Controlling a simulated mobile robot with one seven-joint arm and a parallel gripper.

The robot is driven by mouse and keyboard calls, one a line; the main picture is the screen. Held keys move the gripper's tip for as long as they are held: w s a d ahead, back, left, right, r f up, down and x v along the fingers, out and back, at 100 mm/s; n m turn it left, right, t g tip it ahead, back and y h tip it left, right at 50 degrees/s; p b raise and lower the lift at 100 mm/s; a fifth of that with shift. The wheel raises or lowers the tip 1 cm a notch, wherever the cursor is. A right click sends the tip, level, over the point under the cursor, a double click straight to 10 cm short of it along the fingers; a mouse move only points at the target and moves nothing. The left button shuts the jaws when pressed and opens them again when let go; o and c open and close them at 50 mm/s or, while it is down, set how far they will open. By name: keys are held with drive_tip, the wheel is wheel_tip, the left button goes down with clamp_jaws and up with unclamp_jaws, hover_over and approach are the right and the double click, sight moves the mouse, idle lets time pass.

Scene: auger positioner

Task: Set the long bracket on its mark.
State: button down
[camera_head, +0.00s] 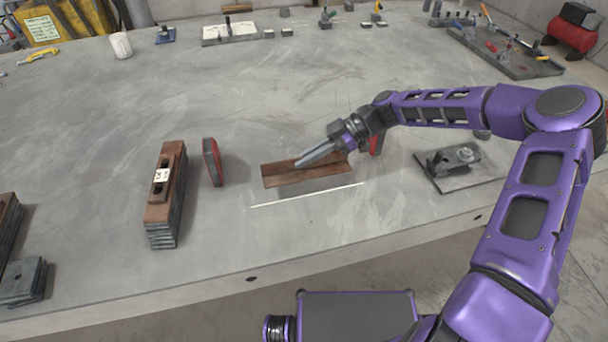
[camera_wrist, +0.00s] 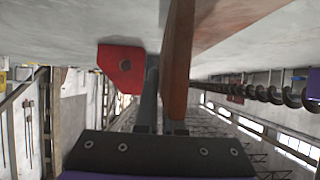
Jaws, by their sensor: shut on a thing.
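The long bracket (camera_head: 315,177) is a brown, rust-coloured angle piece near the middle of the table. My gripper (camera_head: 299,164) is shut on its upright flange, reaching in from the right. In the wrist view the brown bracket (camera_wrist: 178,65) rises between and in front of the fingers (camera_wrist: 160,100). A thin white line (camera_head: 307,195), apparently the mark, lies on the table on the near side of the bracket, roughly along its length. The bracket is apart from the line, with a dark shadow between them. Whether its underside touches the table is unclear.
A red block (camera_head: 212,162) stands left of the bracket; another red piece (camera_head: 376,145) stands right of it, partly behind my wrist. A stack of brown-topped plates (camera_head: 165,200) is farther left. A grey plate with a fixture (camera_head: 460,165) lies right. The table's front edge is near the line.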

sight(312, 168)
drive_tip(key=shift+f, duration=2.5)
drive_tip(key=shift+f, duration=0.1)
drive_tip(key=shift+f+b, duration=0.15)
drive_tip(key=shift+b, duration=0.25)
drive_tip(key=c, duration=1)
unclamp_jaws()
drive_tip(key=shift+r+p, duration=0.3)
drive_tip(key=shift+p, duration=0.05)
drive_tip(key=v, duration=0.7)
drive_tip(key=shift+d, duration=0.15)
